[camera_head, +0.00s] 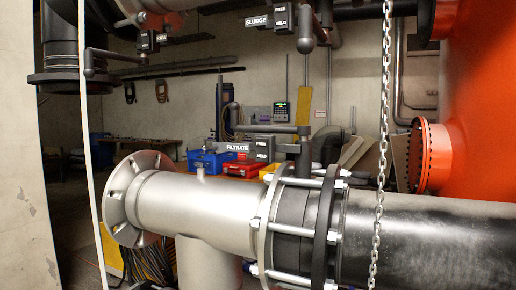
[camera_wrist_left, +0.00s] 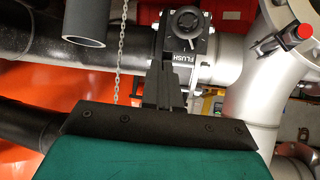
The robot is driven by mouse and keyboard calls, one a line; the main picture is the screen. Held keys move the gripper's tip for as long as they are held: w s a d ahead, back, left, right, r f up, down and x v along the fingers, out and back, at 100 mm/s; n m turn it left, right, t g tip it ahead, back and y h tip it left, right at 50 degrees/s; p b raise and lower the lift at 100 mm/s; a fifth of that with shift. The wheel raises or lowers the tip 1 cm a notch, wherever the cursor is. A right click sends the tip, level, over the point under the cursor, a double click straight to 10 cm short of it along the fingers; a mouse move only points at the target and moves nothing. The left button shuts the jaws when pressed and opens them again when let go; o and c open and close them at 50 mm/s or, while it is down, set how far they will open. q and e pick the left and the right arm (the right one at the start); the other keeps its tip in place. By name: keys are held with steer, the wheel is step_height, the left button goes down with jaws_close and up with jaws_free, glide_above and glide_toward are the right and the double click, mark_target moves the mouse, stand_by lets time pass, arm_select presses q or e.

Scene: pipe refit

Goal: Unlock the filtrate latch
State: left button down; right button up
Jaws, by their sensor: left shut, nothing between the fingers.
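In the head view the dark FILTRATE label (camera_head: 237,147) sits behind the large flanged pipe joint. A small dark tag (camera_head: 261,156) beside it appears to read HELD. A grey bar handle (camera_head: 270,128) runs above the label and meets a dark upright post at its right. The lower part of this latch is hidden behind the flange. In the left wrist view my left gripper (camera_wrist_left: 167,75) is shut and empty. Its dark fingers overlap a black valve block marked FLUSH (camera_wrist_left: 183,45); whether they touch cannot be told. My right gripper is not in view.
A chain (camera_head: 384,130) hangs in front of the dark pipe (camera_head: 430,240). An orange tank (camera_head: 480,100) stands at right. The SLUDGE label (camera_head: 258,21) and its handle are above. The bolted flange (camera_head: 300,225) blocks the middle. A red-capped lever (camera_wrist_left: 303,32) shows at the wrist view's upper right.

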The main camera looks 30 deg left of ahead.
mark_target(263, 145)
arm_select(q)
steer(key=a+r+n+g+y+p, duration=0.1)
steer(key=a+r+n+g+y, duration=0.2)
steer(key=r, duration=1)
steer(key=w+a+r+n+t, duration=0.25)
steer(key=w+r+n, duration=0.35)
steer(key=r, duration=0.4)
steer(key=w+a+r+n+t, duration=0.2)
steer(key=w+r+n+t, duration=0.15)
steer(key=w+r, duration=0.6)
step_height(263, 145, up, 22)
steer(key=a+n+t, duration=0.2)
steer(key=n+t, duration=0.3)
steer(key=n, duration=0.3)
steer(key=shift+w+a+f+n+t, duration=0.2)
steer(key=shift+w+a+n+t, duration=0.15)
steer(key=shift+w+a+t, duration=0.05)
steer(key=shift+w, duration=0.1)
steer(key=w, duration=0.4)
steer(key=w+r+p, duration=0.1)
steer(key=w, duration=0.8)
steer(key=shift+w+a+r+p, duration=0.3)
steer(key=shift+w+a, duration=0.1)
